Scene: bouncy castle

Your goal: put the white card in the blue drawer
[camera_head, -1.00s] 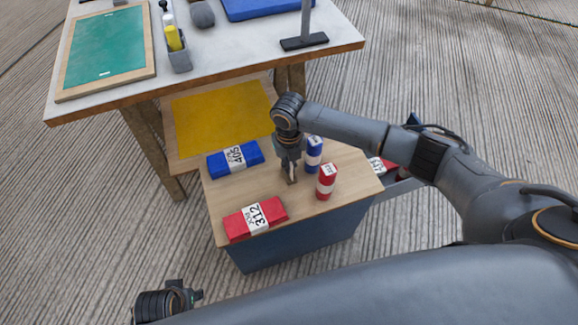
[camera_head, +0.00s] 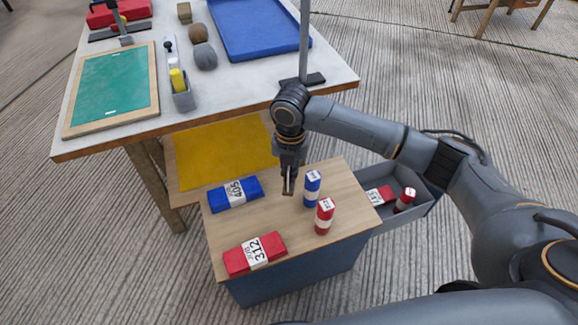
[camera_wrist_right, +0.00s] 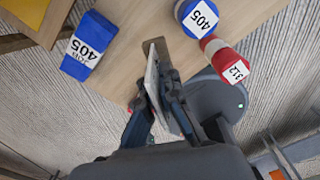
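My right gripper (camera_head: 289,188) is above the wooden cabinet top (camera_head: 270,215), between a blue-and-white box and a blue cylinder, pointing down. In the wrist view its fingers (camera_wrist_right: 160,60) are close together on a thin pale plate (camera_wrist_right: 152,82), which looks like the white card seen nearly edge-on. The open drawer (camera_head: 385,226) sticks out from the cabinet's right side, with grey inner walls and a dark blue front. A red box (camera_head: 380,195) and a red cylinder (camera_head: 405,199) are in it. My left gripper is not visible.
On the cabinet top are a blue box (camera_head: 235,194), a red box (camera_head: 255,254), a blue cylinder (camera_head: 311,188) and a red cylinder (camera_head: 324,216). A white-topped table (camera_head: 240,80) with a green board (camera_head: 112,88) and blue tray (camera_head: 258,28) stands behind.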

